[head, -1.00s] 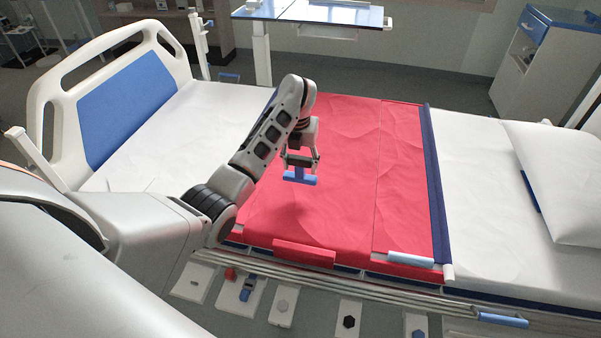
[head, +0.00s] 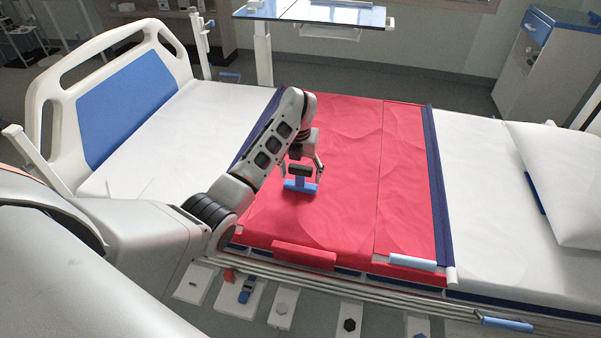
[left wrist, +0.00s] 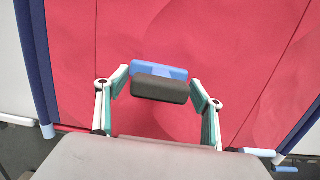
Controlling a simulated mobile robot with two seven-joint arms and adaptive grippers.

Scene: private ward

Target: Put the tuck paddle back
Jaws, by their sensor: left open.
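The tuck paddle (head: 300,186), a blue plate with a dark grey grip bar, is on the red sheet (head: 345,150) spread across the bed. It also shows in the left wrist view (left wrist: 160,88), grip bar towards me. My left gripper (head: 303,174) is open just above it, with one finger on either side of the grip bar. In the left wrist view both fingers of this gripper (left wrist: 162,84) stand apart from the bar's ends. My right gripper is out of view.
A row of small white plates with knobs and shapes runs along the near bed side, one with a blue piece (head: 246,291). The white pillow (head: 560,175) lies at the right. A blue-topped table (head: 310,14) stands beyond the bed. The red sheet around the paddle is clear.

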